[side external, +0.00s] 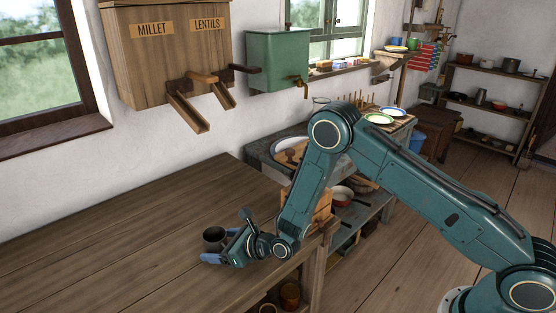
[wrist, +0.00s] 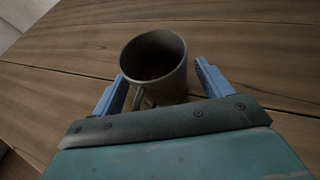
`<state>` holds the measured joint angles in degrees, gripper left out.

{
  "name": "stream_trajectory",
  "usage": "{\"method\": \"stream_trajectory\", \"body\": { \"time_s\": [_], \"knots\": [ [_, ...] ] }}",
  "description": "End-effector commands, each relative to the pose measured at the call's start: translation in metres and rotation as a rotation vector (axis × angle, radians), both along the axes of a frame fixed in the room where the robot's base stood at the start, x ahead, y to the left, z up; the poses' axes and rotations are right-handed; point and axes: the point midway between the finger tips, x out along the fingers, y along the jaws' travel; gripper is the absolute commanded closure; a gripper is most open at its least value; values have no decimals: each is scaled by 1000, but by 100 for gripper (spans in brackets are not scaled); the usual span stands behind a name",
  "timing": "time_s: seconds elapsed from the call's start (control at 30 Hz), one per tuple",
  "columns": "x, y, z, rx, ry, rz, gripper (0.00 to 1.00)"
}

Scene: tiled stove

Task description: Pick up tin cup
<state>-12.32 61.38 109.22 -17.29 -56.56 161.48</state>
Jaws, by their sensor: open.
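A dark grey tin cup (side external: 214,239) stands upright on the wooden table near its front right part. In the wrist view the tin cup (wrist: 155,66) shows its open top, with a dark inside, and its handle points toward my gripper. My gripper (wrist: 158,85) is open, with one blue finger at the left of the cup and one at the right. The fingertips reach about the near part of the cup; I cannot tell whether they touch it. In the side view my gripper (side external: 213,246) is low over the table at the cup.
The wooden table (side external: 110,245) is bare to the left of the cup. A wooden dispenser (side external: 165,55) marked millet and lentils hangs on the wall above, with chutes. A green tank (side external: 277,60) hangs beside it. A wooden crate (side external: 310,205) stands right of the table, behind my arm.

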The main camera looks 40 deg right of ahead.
Motion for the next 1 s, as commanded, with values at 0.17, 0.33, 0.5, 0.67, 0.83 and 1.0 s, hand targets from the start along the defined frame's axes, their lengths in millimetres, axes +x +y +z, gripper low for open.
{"method": "stream_trajectory", "body": {
  "time_s": [0.17, 0.33, 0.5, 0.67, 0.83, 1.0],
  "knots": [
    [6, 3, -2, 1, -1, 0, 22],
    [6, 3, -3, 1, 0, 0, 22],
    [6, 3, -2, 1, -1, 0, 22],
    [6, 3, -2, 1, -1, 0, 22],
    [6, 3, -2, 1, -1, 0, 56],
    [6, 3, -2, 2, -1, 0, 72]
  ]
}}
